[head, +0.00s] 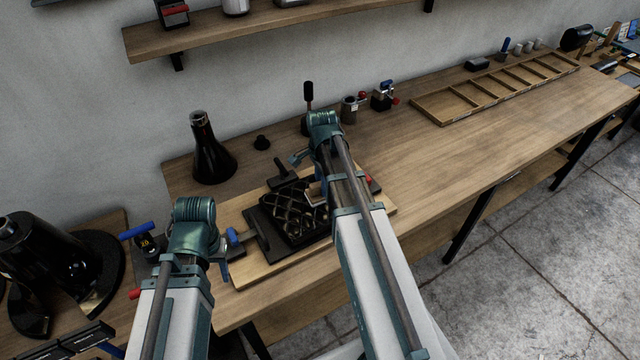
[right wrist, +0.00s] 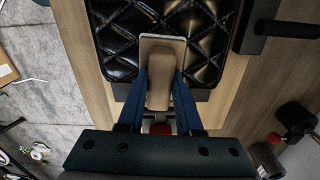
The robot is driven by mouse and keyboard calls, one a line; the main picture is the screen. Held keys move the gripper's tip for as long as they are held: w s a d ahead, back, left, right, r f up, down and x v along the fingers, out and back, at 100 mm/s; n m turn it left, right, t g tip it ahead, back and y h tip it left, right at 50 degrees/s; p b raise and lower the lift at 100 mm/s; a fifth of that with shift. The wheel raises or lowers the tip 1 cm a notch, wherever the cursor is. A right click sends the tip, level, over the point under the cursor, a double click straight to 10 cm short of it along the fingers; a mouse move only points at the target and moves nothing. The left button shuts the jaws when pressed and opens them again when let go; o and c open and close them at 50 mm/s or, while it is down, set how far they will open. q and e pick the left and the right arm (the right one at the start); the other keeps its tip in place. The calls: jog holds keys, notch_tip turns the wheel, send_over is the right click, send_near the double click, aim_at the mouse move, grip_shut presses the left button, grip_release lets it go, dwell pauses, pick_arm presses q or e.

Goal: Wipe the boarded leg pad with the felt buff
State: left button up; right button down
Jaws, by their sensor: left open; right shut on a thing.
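The boarded leg pad is a black, diamond-tufted cushion (head: 282,222) on a wooden board (head: 262,268) on the bench. My right gripper (head: 314,190) is over the pad's right part, shut on the felt buff (head: 318,194). In the right wrist view, the buff's tan handle (right wrist: 159,88) is between the blue fingers, and its flat head overlaps the near edge of the tufted pad (right wrist: 150,22). I cannot tell whether it touches the pad. My left gripper (head: 226,266) is open and empty at the board's left end, partly hidden by its wrist.
Black clamp-like blocks sit at the pad's edges, one with a dark handle (head: 281,172). A black cone-shaped bottle (head: 207,150) stands behind. Small tools, including a metal cup (head: 349,110), are at the wall. A wooden divided tray (head: 490,92) lies right; bench between is clear.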

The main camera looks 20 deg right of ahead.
aim_at(309, 199)
jog(key=shift+s+a, duration=0.1)
jog(key=shift+a, duration=0.05)
jog(key=shift+s+a, duration=0.1)
jog(key=shift+a, duration=1.8)
jog(key=shift+a, duration=0.1)
jog(key=shift+s+a+f, duration=0.1)
jog(key=shift+s+a, duration=0.05)
jog(key=shift+a, duration=0.8)
jog(key=shift+s+a, duration=0.15)
jog(key=shift+a, duration=0.8)
jog(key=shift+a, duration=0.1)
jog(key=shift+s+a, duration=0.1)
jog(key=shift+a, duration=1.9)
jog(key=shift+r, duration=0.2)
jog(key=shift+f, duration=0.1)
jog(key=shift+d, duration=0.15)
